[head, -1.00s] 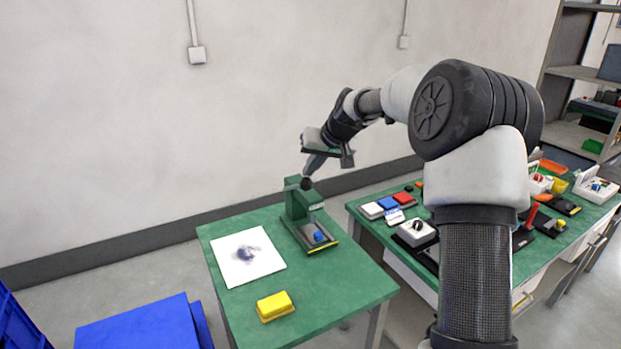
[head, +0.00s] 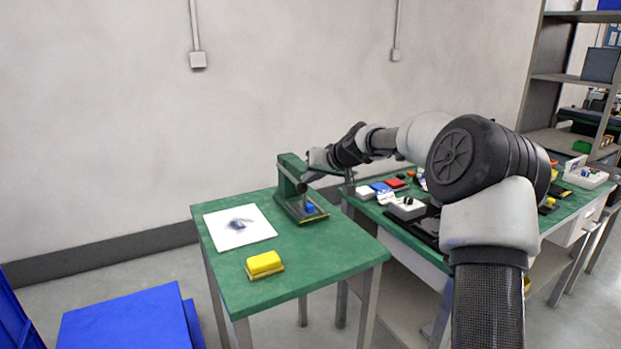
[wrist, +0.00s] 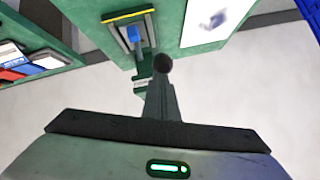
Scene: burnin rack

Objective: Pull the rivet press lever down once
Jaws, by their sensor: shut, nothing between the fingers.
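The green rivet press (head: 287,181) stands at the back right of the near table, with a small blue piece (head: 310,208) on its base. Its lever ends in a dark round knob (head: 302,187), which sits low in front of the press body, well below its top. My gripper (head: 305,178) is shut and empty, its fingertips at the knob from above; they look to be touching it. In the wrist view the knob (wrist: 162,63) shows just past the fingertips, with the blue piece (wrist: 134,33) beyond. My gripper hides most of the lever arm.
A white sheet with a dark mark (head: 238,227) and a yellow block (head: 264,263) lie on the green table (head: 320,262). A second bench with several boxes and coloured parts (head: 395,184) stands at the right. Blue bins (head: 130,320) are at the lower left.

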